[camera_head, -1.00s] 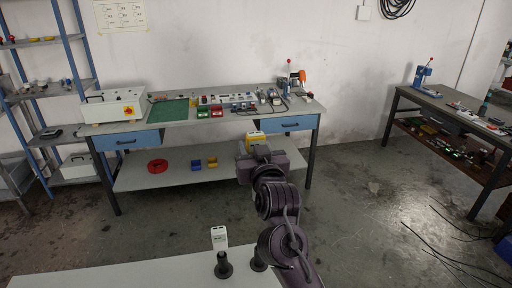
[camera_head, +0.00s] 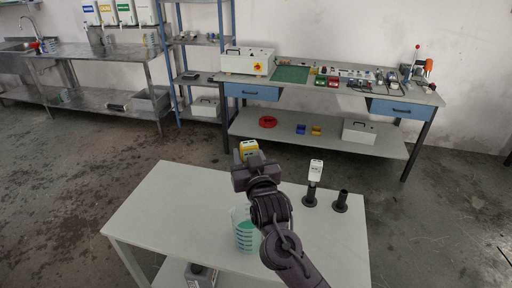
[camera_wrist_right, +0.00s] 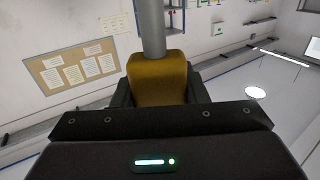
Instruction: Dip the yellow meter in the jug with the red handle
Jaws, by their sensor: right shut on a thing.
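The yellow meter (camera_head: 248,147) is held in my right gripper (camera_head: 247,160), above the far part of the white table. In the right wrist view the meter (camera_wrist_right: 157,78) sits between the fingers, with a grey shaft (camera_wrist_right: 151,28) running from it. A clear jug with blue-green marks and green contents (camera_head: 241,229) stands on the white table, below the gripper and partly behind my right arm. Its handle is hidden. On the far left counter a bluish jug (camera_head: 49,45) has a small red part beside it, too small to be sure of. My left gripper is not in view.
A white meter (camera_head: 315,170) stands in a black holder on the white table (camera_head: 160,205), beside an empty black holder (camera_head: 341,201). Another jug (camera_head: 152,40) stands on the steel counter. Open floor lies between table, counter and workbench (camera_head: 300,88).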

